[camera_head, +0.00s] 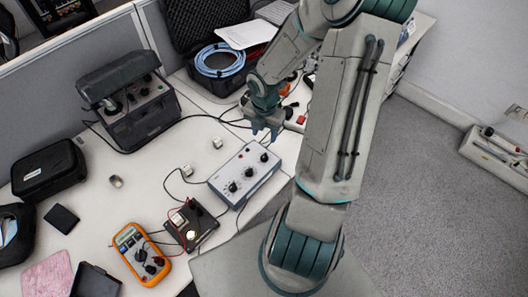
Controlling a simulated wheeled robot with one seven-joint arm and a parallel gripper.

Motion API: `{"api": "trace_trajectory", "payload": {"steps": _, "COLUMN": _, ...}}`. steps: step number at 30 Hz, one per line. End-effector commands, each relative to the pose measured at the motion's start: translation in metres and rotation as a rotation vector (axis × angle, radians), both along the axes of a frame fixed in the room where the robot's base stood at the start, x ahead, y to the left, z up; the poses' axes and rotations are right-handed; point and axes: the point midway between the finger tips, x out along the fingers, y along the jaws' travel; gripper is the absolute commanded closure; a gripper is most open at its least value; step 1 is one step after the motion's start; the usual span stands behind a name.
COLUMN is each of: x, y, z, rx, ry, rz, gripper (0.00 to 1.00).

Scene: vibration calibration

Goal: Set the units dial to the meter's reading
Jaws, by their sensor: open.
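A grey box (233,188) with a row of several black dials lies on the white desk. I cannot tell which dial is the units dial, and the dial markings are too small to read. An orange handheld meter (141,254) lies on the desk at lower left. Its display is too small to read. My gripper (265,132) is open and empty, above and just behind the far right end of the grey box. It appears apart from the dials.
A small dark box with leads (191,224) sits between the meter and the grey box. A dark open-lidded instrument (141,115) stands behind. A case with blue cable (214,63) is at the back. Black cables cross the desk near my gripper.

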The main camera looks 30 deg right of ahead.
Motion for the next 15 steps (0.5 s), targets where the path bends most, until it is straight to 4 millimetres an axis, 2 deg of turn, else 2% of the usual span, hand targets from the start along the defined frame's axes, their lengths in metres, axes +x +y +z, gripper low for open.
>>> {"api": "trace_trajectory", "payload": {"steps": 1, "x": -0.001, "y": 0.001, "z": -0.013, "rx": 0.002, "ry": 0.004, "rz": 0.003, "gripper": 0.53}}
{"api": "trace_trajectory", "payload": {"steps": 9, "x": -0.001, "y": 0.002, "z": -0.072, "rx": 0.001, "ry": 0.006, "rz": 0.003, "gripper": 0.53}}
{"api": "trace_trajectory", "payload": {"steps": 15, "x": -0.001, "y": 0.001, "z": -0.104, "rx": 0.0, "ry": 0.004, "rz": 0.0, "gripper": 0.53}}
